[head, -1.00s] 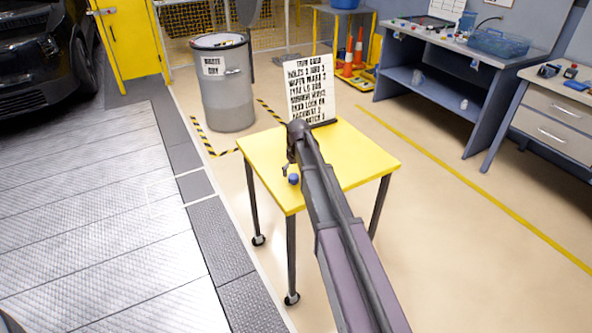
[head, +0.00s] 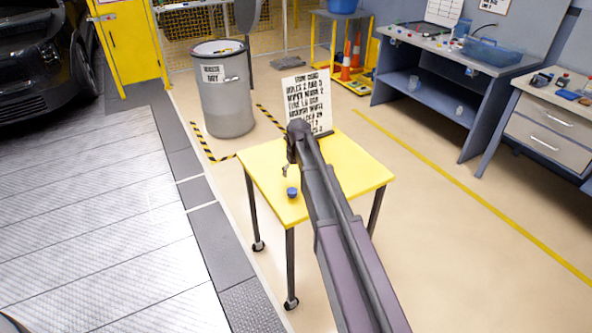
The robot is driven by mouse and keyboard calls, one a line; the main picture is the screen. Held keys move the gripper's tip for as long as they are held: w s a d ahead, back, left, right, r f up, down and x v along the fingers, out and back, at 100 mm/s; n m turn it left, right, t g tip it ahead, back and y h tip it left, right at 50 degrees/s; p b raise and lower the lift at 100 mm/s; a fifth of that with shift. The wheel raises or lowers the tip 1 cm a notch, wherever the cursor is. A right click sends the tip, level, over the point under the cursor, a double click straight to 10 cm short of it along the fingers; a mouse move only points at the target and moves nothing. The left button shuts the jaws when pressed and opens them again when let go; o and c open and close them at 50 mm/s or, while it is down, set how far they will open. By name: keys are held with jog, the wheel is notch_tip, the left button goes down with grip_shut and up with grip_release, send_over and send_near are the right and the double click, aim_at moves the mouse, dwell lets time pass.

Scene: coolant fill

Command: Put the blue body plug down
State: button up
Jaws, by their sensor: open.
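The blue body plug (head: 292,192) is a small round blue piece resting on the yellow table (head: 265,170), near its front left edge. My gripper (head: 286,172) hangs over the table just behind and above the plug. It is open and apart from the plug. My arm hides the middle of the table top.
A white printed sign (head: 307,100) stands at the table's back edge. A grey waste bin (head: 226,100) stands behind the table. Grey benches with tools (head: 455,50) are at the back right. The floor to the right of the table is clear.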

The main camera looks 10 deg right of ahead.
jog(key=shift+r, duration=0.4)
dwell(0.4)
jog(key=shift+s, duration=0.15)
jog(key=s+m+g, duration=0.1)
jog(key=s+m, duration=0.2)
jog(key=s, duration=2.4)
jog(key=shift+s+d+m+g+h, duration=0.2)
jog(key=shift+m+g+h, duration=0.1)
jog(key=shift+g, duration=0.1)
